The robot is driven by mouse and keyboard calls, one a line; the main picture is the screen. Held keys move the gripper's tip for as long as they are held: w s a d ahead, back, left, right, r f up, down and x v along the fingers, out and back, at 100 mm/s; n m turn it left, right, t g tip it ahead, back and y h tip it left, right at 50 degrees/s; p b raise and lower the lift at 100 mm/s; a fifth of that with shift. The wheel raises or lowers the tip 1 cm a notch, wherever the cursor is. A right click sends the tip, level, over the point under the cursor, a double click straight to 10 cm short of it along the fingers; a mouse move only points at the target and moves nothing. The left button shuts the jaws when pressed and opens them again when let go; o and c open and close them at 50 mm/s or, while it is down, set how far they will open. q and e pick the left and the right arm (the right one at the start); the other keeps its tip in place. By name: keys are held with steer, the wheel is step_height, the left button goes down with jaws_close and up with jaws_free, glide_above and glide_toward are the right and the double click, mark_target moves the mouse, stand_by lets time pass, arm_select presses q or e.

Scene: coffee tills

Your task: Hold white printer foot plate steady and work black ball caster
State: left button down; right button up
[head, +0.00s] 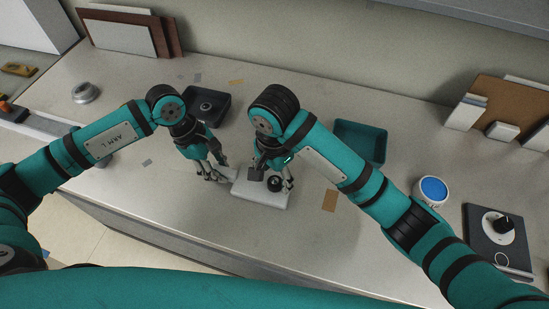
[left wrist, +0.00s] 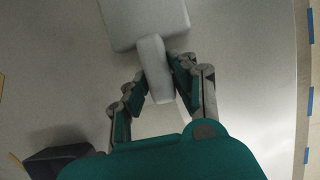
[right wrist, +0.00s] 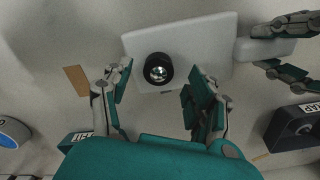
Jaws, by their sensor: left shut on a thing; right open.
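The white printer foot plate (head: 262,200) lies on the counter; its body also shows in the right wrist view (right wrist: 205,45). My left gripper (head: 221,175) is shut on the plate's narrow tab, seen between the fingers in the left wrist view (left wrist: 154,68). The black ball caster (right wrist: 158,68) sits on the plate, a black ring with a shiny ball in its middle. It shows in the head view (head: 274,184) too. My right gripper (right wrist: 157,90) is open, its fingers on either side of the caster and apart from it.
A dark tray (head: 212,122) with a round part stands behind my left gripper. A teal tray (head: 375,143) lies behind my right arm. The front counter is clear.

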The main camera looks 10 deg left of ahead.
step_height(320, 180, up, 11)
steer(key=shift+f, duration=0.15)
arm_select(q)
steer(key=c, duration=1)
jaws_free()
steer(key=v, duration=1.2)
steer(key=shift+f, duration=0.1)
arm_select(e)
steer(key=shift+s+f, duration=0.1)
